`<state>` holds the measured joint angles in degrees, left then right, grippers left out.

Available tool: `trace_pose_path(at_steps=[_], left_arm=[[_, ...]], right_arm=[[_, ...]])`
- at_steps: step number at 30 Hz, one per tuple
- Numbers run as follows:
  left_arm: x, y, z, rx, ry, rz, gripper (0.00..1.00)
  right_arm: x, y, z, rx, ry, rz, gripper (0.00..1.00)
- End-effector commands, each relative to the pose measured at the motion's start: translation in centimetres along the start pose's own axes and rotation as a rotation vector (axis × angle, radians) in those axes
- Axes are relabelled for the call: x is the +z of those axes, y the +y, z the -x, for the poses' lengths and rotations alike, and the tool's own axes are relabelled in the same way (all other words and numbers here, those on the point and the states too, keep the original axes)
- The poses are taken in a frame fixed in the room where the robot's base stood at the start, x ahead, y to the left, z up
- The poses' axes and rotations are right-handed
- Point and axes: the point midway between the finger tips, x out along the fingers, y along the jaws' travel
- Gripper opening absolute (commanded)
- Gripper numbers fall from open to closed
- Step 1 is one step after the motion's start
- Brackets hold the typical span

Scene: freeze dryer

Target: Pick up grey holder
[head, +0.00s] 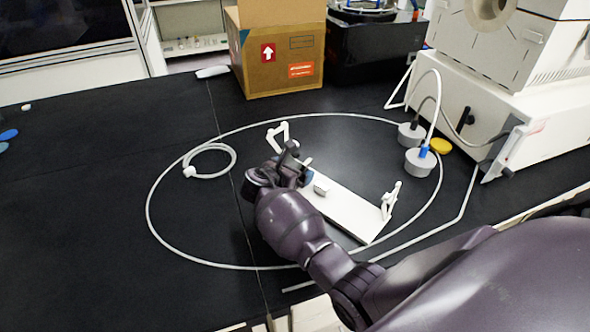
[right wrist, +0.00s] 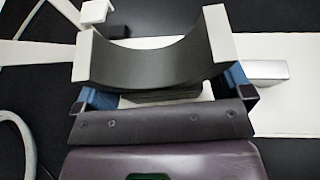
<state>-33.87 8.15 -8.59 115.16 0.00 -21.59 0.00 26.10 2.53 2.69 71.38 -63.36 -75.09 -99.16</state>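The grey holder (right wrist: 160,60) shows in the right wrist view as a dark grey curved cradle with pale ends. It sits over the white base plate. My right gripper (right wrist: 165,92) is directly at it, with its blue fingers wide apart near the two ends of the cradle. The fingertips are partly hidden behind the holder, and contact is not clear. In the head view my right gripper (head: 282,172) is low over the far left part of the white plate (head: 350,210) and mostly covers the holder. My left gripper is not in view.
White upright brackets stand at the plate's far end (head: 279,135) and near end (head: 389,200). A small grey block (head: 321,188) lies on the plate. A white hose (head: 150,215) loops around it. Grey caps (head: 419,161) and a white machine (head: 500,90) stand right. The left table is mostly clear.

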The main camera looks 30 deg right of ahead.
Motion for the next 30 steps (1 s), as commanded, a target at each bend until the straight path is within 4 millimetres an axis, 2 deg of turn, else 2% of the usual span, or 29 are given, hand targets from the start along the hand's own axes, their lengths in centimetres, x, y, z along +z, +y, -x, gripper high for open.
trace_pose_path(at_steps=[1,8,16,20,26,30], left_arm=[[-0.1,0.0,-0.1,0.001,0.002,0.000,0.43],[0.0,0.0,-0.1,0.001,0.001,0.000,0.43],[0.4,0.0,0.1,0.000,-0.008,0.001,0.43],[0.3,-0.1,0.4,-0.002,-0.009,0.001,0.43],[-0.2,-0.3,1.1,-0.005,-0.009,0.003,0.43],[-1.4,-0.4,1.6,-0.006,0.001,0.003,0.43]], right_arm=[[0.0,0.0,0.0,0.000,0.000,0.000,0.89],[0.0,0.0,0.0,0.000,0.000,0.000,0.54],[0.2,0.0,0.1,0.000,-0.001,-0.001,0.53],[1.3,0.1,0.5,0.000,-0.002,-0.003,0.53],[5.0,0.1,2.1,0.003,-0.004,-0.008,0.53],[8.5,0.1,3.5,0.002,-0.005,-0.008,0.53]])
